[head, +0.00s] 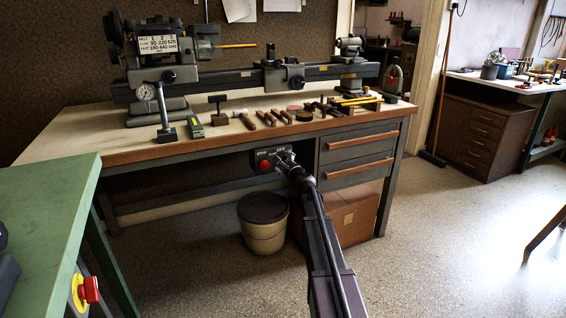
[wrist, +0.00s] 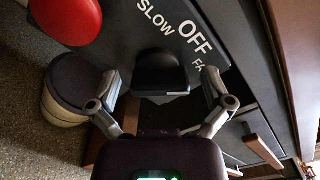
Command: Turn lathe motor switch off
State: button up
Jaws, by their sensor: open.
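The lathe motor switch is a grey box (head: 253,157) under the front edge of the bench. In the wrist view its grey face (wrist: 140,45) carries the words SLOW and OFF and a third, partly hidden word. A black knob (wrist: 162,70) sits on the face, and a large red button (wrist: 66,20) is beside it. My gripper (head: 285,158) is at the box in the head view. In the wrist view my gripper (wrist: 160,78) is open, with one finger on each side of the knob and gaps visible. I cannot tell which word the knob points to.
The bench (head: 215,148) carries the lathe (head: 240,75) and several hand tools. Drawers (head: 360,147) are right of the switch. A lidded bucket (head: 263,222) and a cardboard box (head: 355,212) stand below. A green table (head: 45,200) is at left.

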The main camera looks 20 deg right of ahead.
jog(key=c, duration=1.1)
jog(key=shift+n, duration=0.4)
jog(key=n, duration=0.3)
jog(key=shift+a+n, duration=0.1)
jog(key=shift+n, duration=1.9)
jog(key=shift+w, duration=0.1)
jog(key=o, duration=1.1)
jog(key=shift+f, duration=0.1)
